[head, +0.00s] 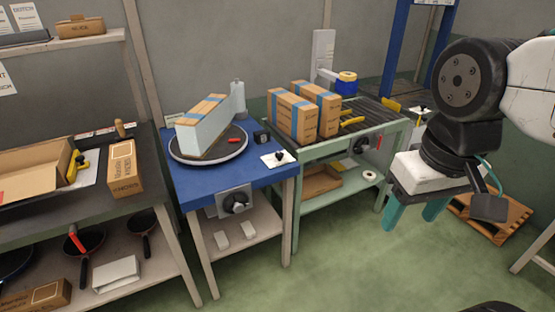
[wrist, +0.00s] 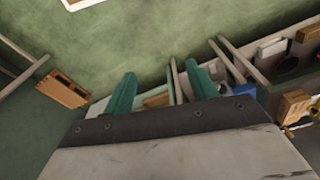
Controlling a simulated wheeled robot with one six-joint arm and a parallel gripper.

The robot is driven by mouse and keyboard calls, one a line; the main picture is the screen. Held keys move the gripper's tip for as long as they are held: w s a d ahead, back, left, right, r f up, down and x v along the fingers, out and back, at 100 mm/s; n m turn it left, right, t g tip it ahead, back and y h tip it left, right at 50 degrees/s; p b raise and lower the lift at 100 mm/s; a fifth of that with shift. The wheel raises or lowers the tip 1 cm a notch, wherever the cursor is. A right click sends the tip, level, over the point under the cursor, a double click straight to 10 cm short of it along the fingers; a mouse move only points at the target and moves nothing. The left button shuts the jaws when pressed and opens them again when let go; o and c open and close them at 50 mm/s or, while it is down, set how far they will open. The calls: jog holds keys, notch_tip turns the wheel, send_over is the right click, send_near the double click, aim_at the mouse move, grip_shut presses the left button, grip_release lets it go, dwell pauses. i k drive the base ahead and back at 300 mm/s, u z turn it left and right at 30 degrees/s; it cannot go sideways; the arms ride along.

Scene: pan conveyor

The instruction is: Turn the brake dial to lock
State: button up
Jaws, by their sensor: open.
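A black dial (head: 235,202) sits on a grey plate on the front of the blue table (head: 190,190). A second dark knob (head: 360,146) is on the front of the green conveyor stand (head: 395,132). A small black knob (head: 280,157) stands on a white plate on the blue tabletop. I cannot tell from labels which one is the brake dial. My gripper (head: 412,215) hangs at the right, over open floor, well away from all of them. Its teal fingers are apart and empty; they also show in the wrist view (wrist: 162,88).
A turntable (head: 238,154) on the blue table carries a pale box (head: 203,127). Two taped cartons (head: 290,115) stand on the conveyor. A dark bench (head: 60,210) with pans below is at the left. A wooden pallet (head: 495,218) lies at the right. The front floor is clear.

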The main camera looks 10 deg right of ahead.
aim_at(279, 155)
jog(key=u, duration=0.35)
jog(key=i, duration=1.1)
jog(key=z, duration=0.4)
